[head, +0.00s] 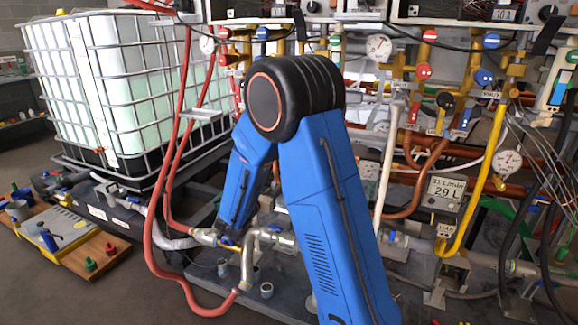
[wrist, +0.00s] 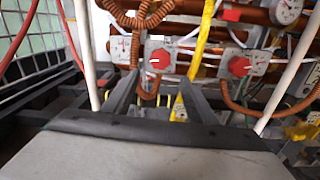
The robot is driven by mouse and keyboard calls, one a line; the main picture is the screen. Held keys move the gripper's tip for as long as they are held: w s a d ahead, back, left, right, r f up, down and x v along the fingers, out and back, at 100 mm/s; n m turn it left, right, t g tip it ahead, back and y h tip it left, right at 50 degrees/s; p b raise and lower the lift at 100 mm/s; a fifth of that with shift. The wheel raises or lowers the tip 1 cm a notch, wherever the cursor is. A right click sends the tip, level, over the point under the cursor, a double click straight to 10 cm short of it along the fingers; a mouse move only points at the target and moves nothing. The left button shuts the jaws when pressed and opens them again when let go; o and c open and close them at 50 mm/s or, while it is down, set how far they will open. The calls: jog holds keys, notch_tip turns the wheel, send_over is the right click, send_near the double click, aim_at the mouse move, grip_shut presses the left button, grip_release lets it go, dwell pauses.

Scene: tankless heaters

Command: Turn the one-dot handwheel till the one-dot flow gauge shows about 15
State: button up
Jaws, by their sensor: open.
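In the wrist view my gripper (wrist: 159,80) is open, its two dark fingers pointing ahead. A red knob with a white pointer mark (wrist: 159,60) on a grey plate lies ahead, between the fingertips in the picture; I cannot tell the gap. A second similar red knob (wrist: 239,66) is to the right, outside the fingers. I can make out no dot marks, so I cannot tell which is the one-dot handwheel or gauge. Round dial gauges show in the head view at top centre (head: 378,47) and right (head: 507,160); their readings are too small. My blue arm hides the gripper there.
A caged white tank (head: 110,90) stands at left. Red hoses (head: 165,190), copper pipes (wrist: 200,20) and a yellow pipe (head: 480,190) crowd the rack. White vertical pipes (wrist: 88,60) flank the gripper.

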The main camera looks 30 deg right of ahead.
jog(key=x, duration=1.5)
jog(key=shift+w+d, duration=0.25)
jog(key=shift+d, duration=0.05)
jog(key=c, duration=0.8)
